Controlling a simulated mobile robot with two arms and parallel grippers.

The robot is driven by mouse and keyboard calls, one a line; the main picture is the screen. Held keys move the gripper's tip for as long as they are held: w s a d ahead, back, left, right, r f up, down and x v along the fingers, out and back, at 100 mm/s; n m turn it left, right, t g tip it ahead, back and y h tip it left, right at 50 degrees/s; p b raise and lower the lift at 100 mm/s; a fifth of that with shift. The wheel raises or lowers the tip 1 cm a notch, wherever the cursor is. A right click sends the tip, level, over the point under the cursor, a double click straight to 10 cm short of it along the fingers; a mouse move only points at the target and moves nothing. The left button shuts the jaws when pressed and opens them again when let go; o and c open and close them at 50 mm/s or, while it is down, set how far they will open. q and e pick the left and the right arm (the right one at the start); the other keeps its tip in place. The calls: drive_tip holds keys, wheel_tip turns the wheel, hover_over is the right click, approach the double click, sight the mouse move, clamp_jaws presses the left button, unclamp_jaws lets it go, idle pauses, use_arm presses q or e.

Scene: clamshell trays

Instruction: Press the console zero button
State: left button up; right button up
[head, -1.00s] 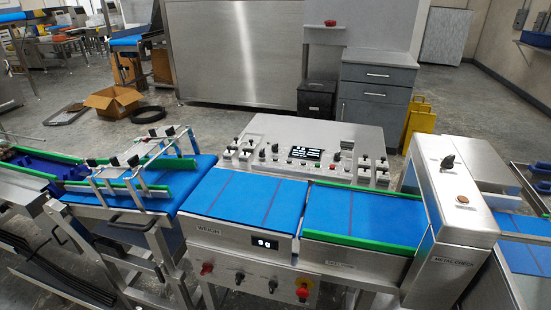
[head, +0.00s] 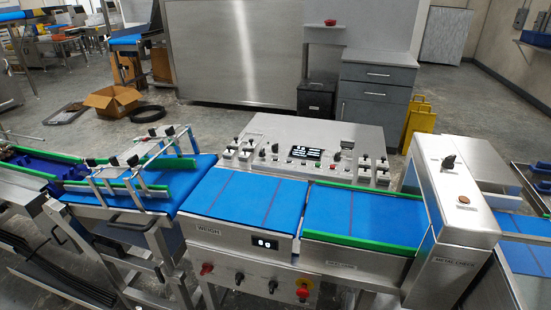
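The grey control console (head: 259,129) stands behind the blue weigh belt in the middle of the head view. It has a small lit display (head: 305,153) and several knobs, switches and buttons. Which of these is the zero button cannot be read at this size. The weigh section (head: 245,200) has a blue belt and a front plate marked WEIGH with its own small lit display (head: 265,243). Neither of my grippers shows in the head view.
The metal check housing (head: 460,195) rises at the right of the line. Green guide rails (head: 362,243) edge the belts. A metal guide frame (head: 130,165) stands over the left belt. A red knob (head: 207,268) and other controls sit below the weigh section. A cardboard box (head: 112,101) lies on the floor behind.

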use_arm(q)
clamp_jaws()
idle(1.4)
